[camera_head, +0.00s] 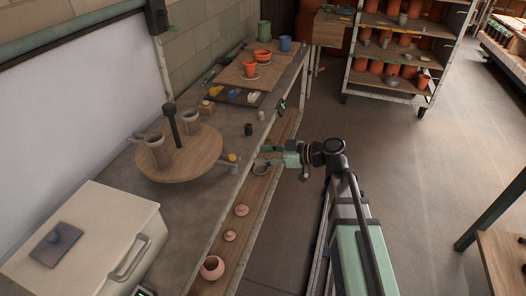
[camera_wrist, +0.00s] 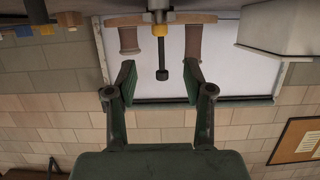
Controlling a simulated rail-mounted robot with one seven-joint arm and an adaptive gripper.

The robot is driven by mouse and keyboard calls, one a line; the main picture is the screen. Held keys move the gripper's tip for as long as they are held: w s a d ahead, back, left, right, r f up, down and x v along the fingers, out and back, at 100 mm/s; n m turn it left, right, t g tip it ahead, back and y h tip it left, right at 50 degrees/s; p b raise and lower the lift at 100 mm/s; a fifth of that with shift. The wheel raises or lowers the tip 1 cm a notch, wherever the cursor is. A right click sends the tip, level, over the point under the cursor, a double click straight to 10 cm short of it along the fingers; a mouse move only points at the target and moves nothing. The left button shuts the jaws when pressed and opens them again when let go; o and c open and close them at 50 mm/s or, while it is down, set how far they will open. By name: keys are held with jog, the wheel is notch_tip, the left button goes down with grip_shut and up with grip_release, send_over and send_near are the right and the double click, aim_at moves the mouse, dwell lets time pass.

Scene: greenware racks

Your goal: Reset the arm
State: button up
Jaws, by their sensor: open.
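My gripper (camera_head: 266,156) is at the front edge of the long grey workbench (camera_head: 105,193), reaching in from the right with the arm bent beside the bench. In the wrist view my gripper (camera_wrist: 160,88) has its two dark green fingers spread wide apart, with nothing between them. The wrist view looks upside down toward the wall.
A white lidded box (camera_head: 85,235) stands at the bench's near end. A board (camera_head: 253,70) with orange pots lies at the far end. A wheeled rack (camera_head: 395,55) stands behind. The floor (camera_head: 440,150) at right is clear.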

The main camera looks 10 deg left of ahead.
jog(key=s+d+f+m+g+h, duration=0.1)
jog(key=s+d+f+m+h, duration=0.3)
jog(key=f, duration=0.6)
jog(key=s+d+f+m+g+h, duration=0.15)
jog(key=s+d+f+m, duration=0.35)
jog(key=f, duration=0.6)
jog(key=s+d+f+m+h, duration=0.35)
jog(key=d+f+m, duration=0.2)
jog(key=f, duration=0.45)
jog(key=s+d+f+g+h, duration=0.1)
jog(key=s+d+f, duration=0.3)
jog(key=s, duration=0.5)
jog(key=s+d+f+m+g+h+p, duration=0.1)
jog(key=s+d+f, duration=0.4)
jog(key=s, duration=0.5)
jog(key=s+d+f+m+g+h+p, duration=0.1)
jog(key=s+d+f+g+h, duration=0.2)
jog(key=s+f, duration=0.5)
jog(key=shift+s+d+g, duration=0.65)
jog(key=shift+s+d, duration=0.3)
jog(key=shift+s, duration=0.1)
jog(key=shift+f, duration=0.1)
